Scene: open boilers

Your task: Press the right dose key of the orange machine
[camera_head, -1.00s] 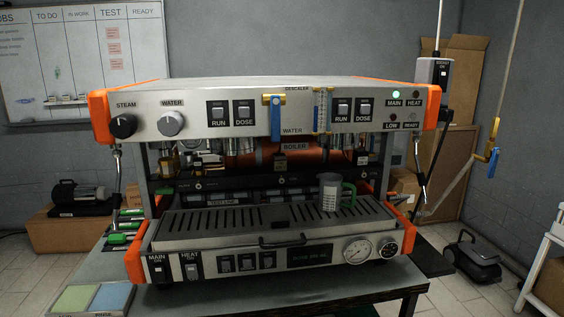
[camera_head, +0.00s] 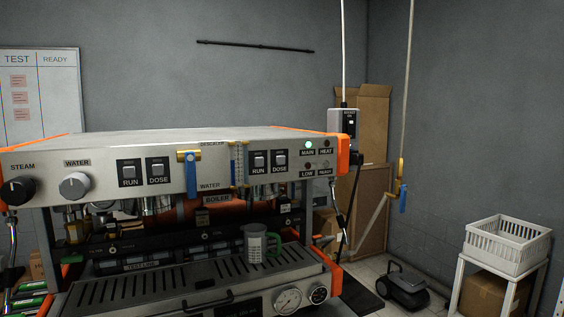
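The orange machine (camera_head: 110,147) is a steel espresso machine with orange end panels, filling the left and lower part of the head view. The left run and dose keys are further left, beside a blue-handled valve. A green MAIN lamp is lit right of the right dose key. Neither of my grippers shows in the view.
A metal cup with a green handle (camera_head: 255,243) stands on the drip tray. A hanging control box (camera_head: 343,122) and a blue-handled valve on a pipe are to the right. A white basket (camera_head: 507,247) sits on a white stand at far right. A dark wheeled unit is on the floor.

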